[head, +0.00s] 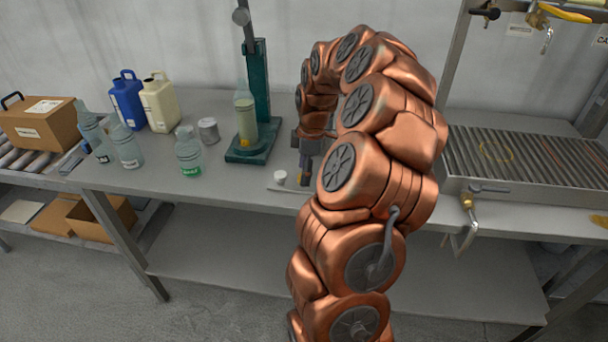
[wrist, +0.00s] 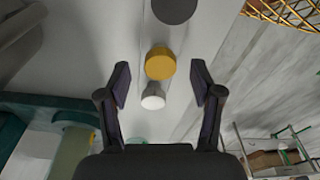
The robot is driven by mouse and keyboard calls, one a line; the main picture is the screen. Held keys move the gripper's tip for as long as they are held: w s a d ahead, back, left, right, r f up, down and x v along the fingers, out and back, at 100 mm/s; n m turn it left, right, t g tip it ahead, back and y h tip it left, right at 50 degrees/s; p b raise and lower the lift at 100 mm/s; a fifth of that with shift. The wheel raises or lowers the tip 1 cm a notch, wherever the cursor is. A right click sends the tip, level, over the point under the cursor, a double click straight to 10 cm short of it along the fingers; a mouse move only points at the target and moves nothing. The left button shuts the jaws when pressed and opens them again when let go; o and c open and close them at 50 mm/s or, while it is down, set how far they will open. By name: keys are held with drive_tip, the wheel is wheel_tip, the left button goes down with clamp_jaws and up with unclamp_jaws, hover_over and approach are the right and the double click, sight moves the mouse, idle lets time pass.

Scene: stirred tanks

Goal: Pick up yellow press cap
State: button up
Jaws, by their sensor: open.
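The yellow press cap (wrist: 160,63) is a short round disc in the wrist view, roughly between and a little beyond the tips of my gripper (wrist: 160,76). The two dark fingers are apart, with a gap on each side of the cap. A smaller white cap (wrist: 153,98) stands close to the yellow one, nearer the palm in the picture. A dark grey round cap (wrist: 174,8) is at the top edge. In the head view my gripper (head: 305,180) points down at the bench, and the white cap (head: 280,177) is left of it. My arm hides part of this area.
A green press stand (head: 262,95) with a bottle (head: 245,118) rises left of my gripper. Clear bottles (head: 189,152), a grey can (head: 208,130) and jugs (head: 160,100) stand farther left. A ribbed metal rack (head: 530,165) is at right. The bench front is mostly clear.

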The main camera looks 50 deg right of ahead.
drive_tip(key=shift+a+f, duration=0.1)
drive_tip(key=shift+f, duration=0.35)
drive_tip(key=shift+c, duration=0.2)
drive_tip(key=c, duration=0.7)
